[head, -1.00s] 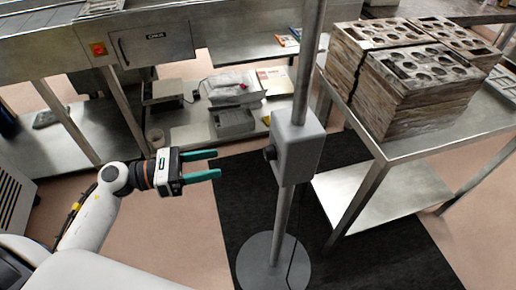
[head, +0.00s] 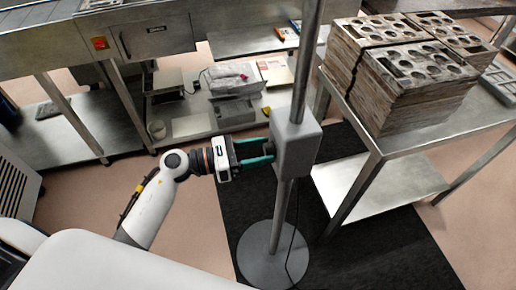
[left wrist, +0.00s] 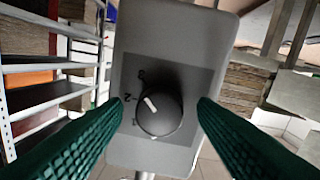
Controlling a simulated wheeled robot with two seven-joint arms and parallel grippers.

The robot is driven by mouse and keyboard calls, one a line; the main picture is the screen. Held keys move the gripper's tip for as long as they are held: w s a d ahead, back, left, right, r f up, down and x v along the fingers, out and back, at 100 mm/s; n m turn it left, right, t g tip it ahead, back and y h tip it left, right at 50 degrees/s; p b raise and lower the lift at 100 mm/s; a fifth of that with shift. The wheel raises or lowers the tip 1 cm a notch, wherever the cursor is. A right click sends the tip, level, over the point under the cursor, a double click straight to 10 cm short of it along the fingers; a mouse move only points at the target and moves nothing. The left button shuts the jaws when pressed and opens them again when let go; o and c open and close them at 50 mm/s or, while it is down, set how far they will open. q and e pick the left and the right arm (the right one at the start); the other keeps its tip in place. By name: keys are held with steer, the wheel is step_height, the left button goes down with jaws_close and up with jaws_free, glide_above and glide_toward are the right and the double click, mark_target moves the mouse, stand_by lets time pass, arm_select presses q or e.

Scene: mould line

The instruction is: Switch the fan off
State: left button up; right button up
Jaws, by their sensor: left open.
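The fan's grey control box (head: 298,148) is fixed to an upright pole (head: 281,215) on a round base. The fan's head is out of view. In the left wrist view a round black knob (left wrist: 160,115) sits on the box face (left wrist: 185,60). Its white pointer line slants up and left, roughly between the "2" and the blurred mark above it. My left gripper (head: 268,151) is open, its green fingers on either side of the knob; in the left wrist view a gap shows on both sides. My right gripper is not in view.
A steel table (head: 385,150) with stacked moulds (head: 415,100) stands right of the pole. Behind the left arm is a steel bench with a low shelf (head: 190,126) holding boxes. A dark mat (head: 330,235) lies under the pole. A cable hangs along the pole.

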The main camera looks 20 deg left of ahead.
arm_select(q)
steer(key=c, duration=1)
steer(key=shift+o, duration=0.2)
